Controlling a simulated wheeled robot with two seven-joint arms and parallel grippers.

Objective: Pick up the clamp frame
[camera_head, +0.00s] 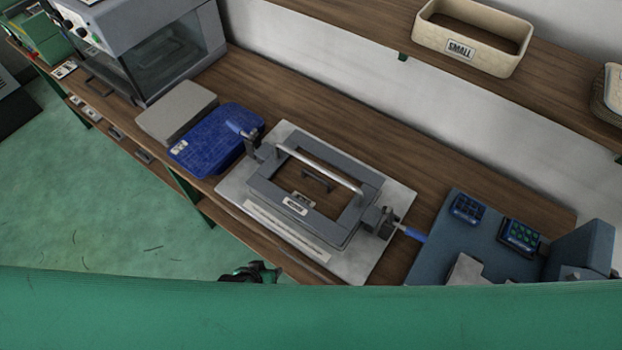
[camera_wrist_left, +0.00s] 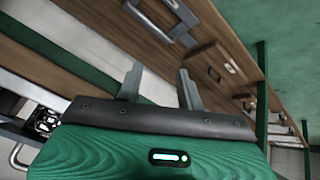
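The clamp frame (camera_head: 265,194) is a grey rectangular frame with a long silver handle bar across its top. It lies flat on a pale base plate (camera_head: 390,205) on the bench. A toggle clamp with a blue handle stands at each end, left (camera_head: 240,132) and right (camera_head: 385,222). A dark and green piece of my arm shows at the bench's front edge in the head view, below the frame. In the left wrist view my left gripper (camera_wrist_left: 160,86) has its fingers apart with nothing between them. My right gripper is in neither view.
A blue tray (camera_head: 225,150) and a grey box (camera_head: 178,112) lie left of the plate, beside a glass-fronted machine (camera_head: 140,45). A blue-grey fixture (camera_head: 455,235) stands at right. A "SMALL" bin (camera_head: 470,45) sits on the shelf. Drawers (camera_wrist_left: 215,62) line the bench front.

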